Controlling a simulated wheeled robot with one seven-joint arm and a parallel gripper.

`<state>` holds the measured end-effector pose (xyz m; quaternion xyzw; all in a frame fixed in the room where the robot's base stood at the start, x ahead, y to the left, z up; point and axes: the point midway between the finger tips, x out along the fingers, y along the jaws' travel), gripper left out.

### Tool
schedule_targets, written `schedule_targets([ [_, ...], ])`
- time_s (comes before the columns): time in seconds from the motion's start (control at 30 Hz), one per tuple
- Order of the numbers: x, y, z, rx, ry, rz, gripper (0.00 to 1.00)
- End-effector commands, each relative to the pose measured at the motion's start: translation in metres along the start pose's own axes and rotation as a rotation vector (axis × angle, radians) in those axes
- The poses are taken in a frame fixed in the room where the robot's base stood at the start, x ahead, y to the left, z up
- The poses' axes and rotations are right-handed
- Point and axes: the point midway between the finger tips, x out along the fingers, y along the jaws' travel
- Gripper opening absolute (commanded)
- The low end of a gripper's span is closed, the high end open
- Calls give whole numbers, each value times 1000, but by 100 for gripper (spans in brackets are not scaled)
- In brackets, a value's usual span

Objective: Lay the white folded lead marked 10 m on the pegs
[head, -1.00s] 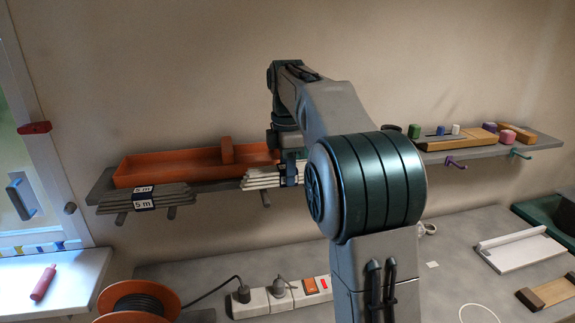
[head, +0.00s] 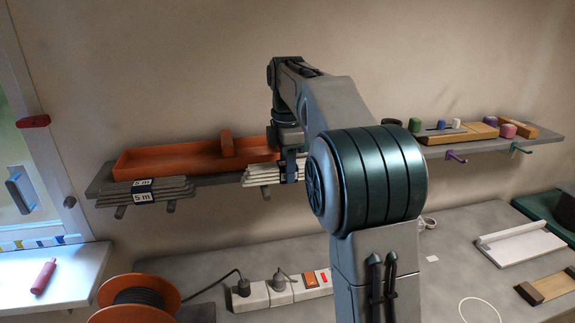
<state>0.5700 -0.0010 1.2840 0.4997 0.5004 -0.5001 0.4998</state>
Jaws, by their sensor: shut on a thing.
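The white folded lead (head: 262,173) is at the front edge of the wall shelf, right of the grey lead. My gripper (head: 290,168) is shut on it near its visible right part. My arm hides the lead's right end, and its 10 m mark does not show. The pegs (head: 171,206) stick out below the shelf's front edge; one peg (head: 266,194) shows just under the white lead. I cannot tell whether the lead rests on the pegs or is held just above them. A grey folded lead marked 5 m (head: 147,191) lies on the two left pegs.
An orange tray (head: 165,160) stands on the shelf (head: 103,184) behind the leads. Below are a power strip (head: 255,298), a cable reel (head: 170,287) and a white holder (head: 520,247).

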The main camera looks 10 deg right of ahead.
Motion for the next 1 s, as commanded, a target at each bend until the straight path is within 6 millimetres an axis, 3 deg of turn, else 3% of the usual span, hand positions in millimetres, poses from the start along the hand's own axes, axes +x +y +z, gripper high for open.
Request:
schedule_targets([
  [0.47,10,0,0,1,0,1,6],
  [0.5,9,0,0,0,0,2,46],
  [0.57,9,0,0,0,0,1,63],
  [0.87,9,0,0,0,0,0,63],
  [1.0,0,1,0,1,0,2,63],
])
